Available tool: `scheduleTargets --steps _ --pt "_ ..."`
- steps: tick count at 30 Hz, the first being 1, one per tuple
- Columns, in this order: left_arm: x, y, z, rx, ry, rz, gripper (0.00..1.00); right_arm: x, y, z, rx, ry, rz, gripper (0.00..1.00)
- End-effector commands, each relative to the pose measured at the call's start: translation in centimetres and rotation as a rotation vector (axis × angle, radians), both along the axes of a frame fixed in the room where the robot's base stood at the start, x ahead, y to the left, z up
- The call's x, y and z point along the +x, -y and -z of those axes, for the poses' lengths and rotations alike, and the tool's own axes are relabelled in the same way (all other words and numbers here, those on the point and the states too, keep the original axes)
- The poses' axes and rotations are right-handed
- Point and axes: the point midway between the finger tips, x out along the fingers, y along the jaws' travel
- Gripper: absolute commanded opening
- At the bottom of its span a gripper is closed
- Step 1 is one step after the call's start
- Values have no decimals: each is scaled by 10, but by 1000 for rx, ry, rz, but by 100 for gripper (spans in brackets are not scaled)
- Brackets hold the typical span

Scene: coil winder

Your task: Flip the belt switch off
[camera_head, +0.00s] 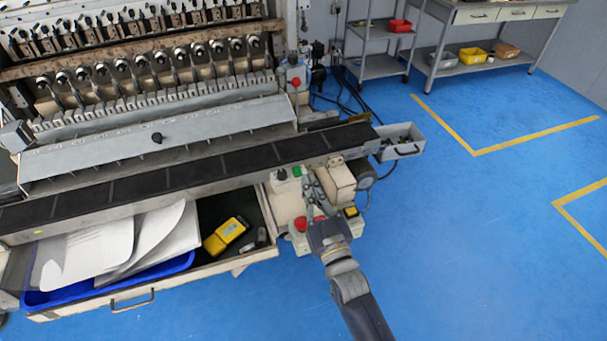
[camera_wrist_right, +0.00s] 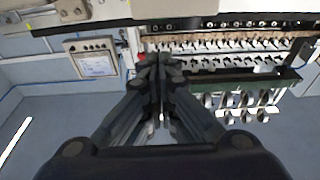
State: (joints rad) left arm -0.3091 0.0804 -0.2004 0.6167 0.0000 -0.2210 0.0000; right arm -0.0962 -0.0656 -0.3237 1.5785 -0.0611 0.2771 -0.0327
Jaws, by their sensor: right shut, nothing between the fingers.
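A cream control box (camera_head: 287,205) sits at the right end of the black conveyor belt (camera_head: 180,176). It carries a black knob (camera_head: 281,174), a green button (camera_head: 297,171), a red mushroom button (camera_head: 301,224) and a small yellow-and-black part (camera_head: 351,212). I cannot tell which of these is the belt switch, or its position. My right gripper (camera_head: 307,178) is shut and empty, its fingertips over the box close to the green button; contact cannot be told. Its closed fingers also show in the right wrist view (camera_wrist_right: 158,62). The gripper hides part of the box. My left gripper is out of view.
Left of the box, an open drawer (camera_head: 190,270) holds white sheets, a blue tray and a yellow tool (camera_head: 226,235). The winder (camera_head: 150,80) stands behind the belt. A small grey bin (camera_head: 402,150) is at the belt's end. Blue floor to the right is free.

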Motion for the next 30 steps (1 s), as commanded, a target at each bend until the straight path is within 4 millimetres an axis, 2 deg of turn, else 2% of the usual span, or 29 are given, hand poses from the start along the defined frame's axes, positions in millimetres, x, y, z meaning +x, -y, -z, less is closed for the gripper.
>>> scheduleTargets --steps 1,3,9,12,30 --pt "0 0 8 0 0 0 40 -9 3 9 -1 1 0 0" --pt "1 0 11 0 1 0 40 -19 6 15 1 2 0 0" --pt "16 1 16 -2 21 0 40 -37 12 24 1 4 0 0" --pt "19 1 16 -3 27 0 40 -40 13 25 2 5 0 0" --pt "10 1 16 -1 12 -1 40 -41 15 27 -2 -8 2 0"
